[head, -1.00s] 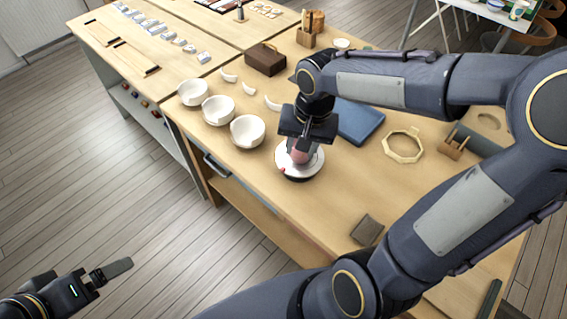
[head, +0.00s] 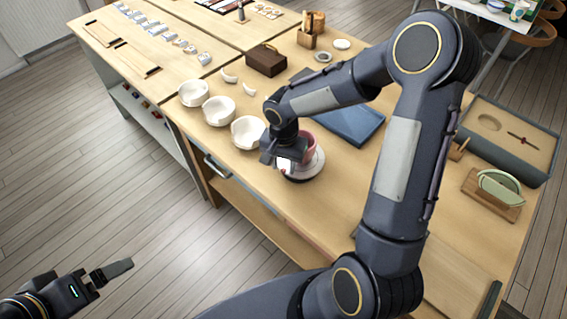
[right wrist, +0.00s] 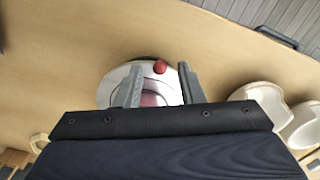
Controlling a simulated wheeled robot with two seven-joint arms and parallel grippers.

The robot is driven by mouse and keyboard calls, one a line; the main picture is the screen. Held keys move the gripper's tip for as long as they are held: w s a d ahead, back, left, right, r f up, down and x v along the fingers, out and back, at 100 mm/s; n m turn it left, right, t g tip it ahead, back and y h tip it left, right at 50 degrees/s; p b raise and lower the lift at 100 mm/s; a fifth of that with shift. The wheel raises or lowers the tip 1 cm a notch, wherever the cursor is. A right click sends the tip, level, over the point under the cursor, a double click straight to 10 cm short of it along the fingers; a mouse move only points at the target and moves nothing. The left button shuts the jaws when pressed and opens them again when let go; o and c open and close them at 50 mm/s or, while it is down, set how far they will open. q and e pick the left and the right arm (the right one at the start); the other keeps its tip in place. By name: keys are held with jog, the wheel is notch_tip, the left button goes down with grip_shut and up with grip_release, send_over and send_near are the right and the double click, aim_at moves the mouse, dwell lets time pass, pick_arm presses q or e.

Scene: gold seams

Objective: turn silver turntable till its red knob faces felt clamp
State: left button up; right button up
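The silver turntable (head: 309,171) is a round pale disc near the table's front edge, with a pink cup (head: 309,147) on it. My right gripper (head: 284,166) is low over the turntable's near-left side. In the right wrist view its two fingers (right wrist: 160,84) are apart, with the knob just beyond and between their tips; contact cannot be told. My left gripper (head: 112,271) is off the table at lower left. I cannot make out the felt clamp for certain.
White bowls (head: 248,132) stand close left of the turntable. A blue book-like slab (head: 350,122) lies behind it. A brown box (head: 266,60) is further back. A wooden rack (head: 490,195) with green plates and an open grey case (head: 510,140) are at right.

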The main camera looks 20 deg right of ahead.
jog(key=shift+f, duration=0.25)
grip_shut()
jog(key=shift+s, duration=0.1)
dwell(0.4)
